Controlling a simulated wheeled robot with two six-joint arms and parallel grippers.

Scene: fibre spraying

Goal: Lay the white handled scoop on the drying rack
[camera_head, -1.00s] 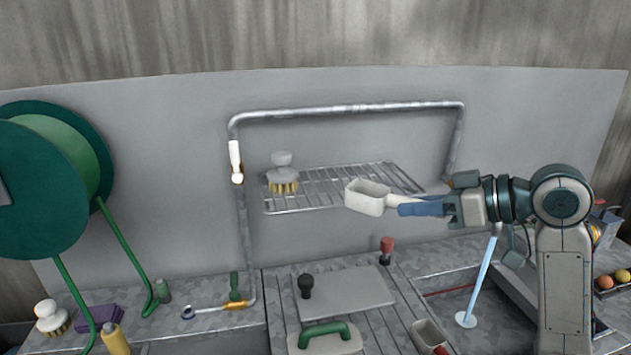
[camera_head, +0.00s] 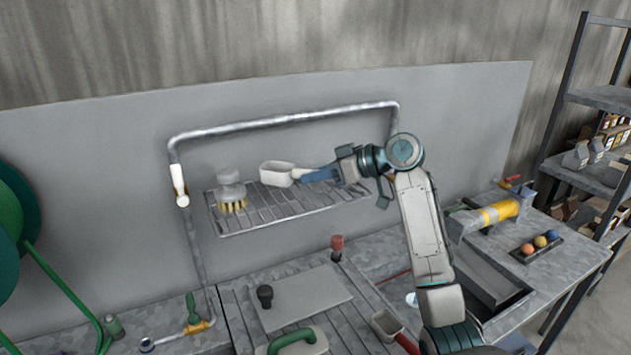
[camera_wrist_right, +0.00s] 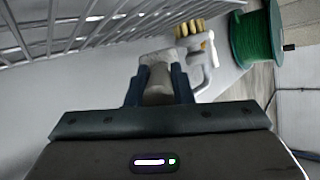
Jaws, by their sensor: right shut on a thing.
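The white scoop (camera_head: 276,174) has a box-shaped bowl, and its open top shows in the head view. My right gripper (camera_head: 312,176) is shut on its handle. In the right wrist view the pale scoop (camera_wrist_right: 158,72) sits between the two blue fingers. The drying rack (camera_head: 285,202) is a wire shelf on the grey back wall. In the head view the scoop overlaps the rack's far edge; I cannot tell whether they touch. Bars of the rack (camera_wrist_right: 75,30) also show at the upper left of the wrist view. My left gripper is not in view.
A brush (camera_head: 230,190) with yellow bristles stands on the rack's left end. The rack's middle and right look bare. A bent metal pipe (camera_head: 285,118) runs above it. Below are a grey plate (camera_head: 308,300) with a black knob and a second scoop (camera_head: 386,322) with a red handle.

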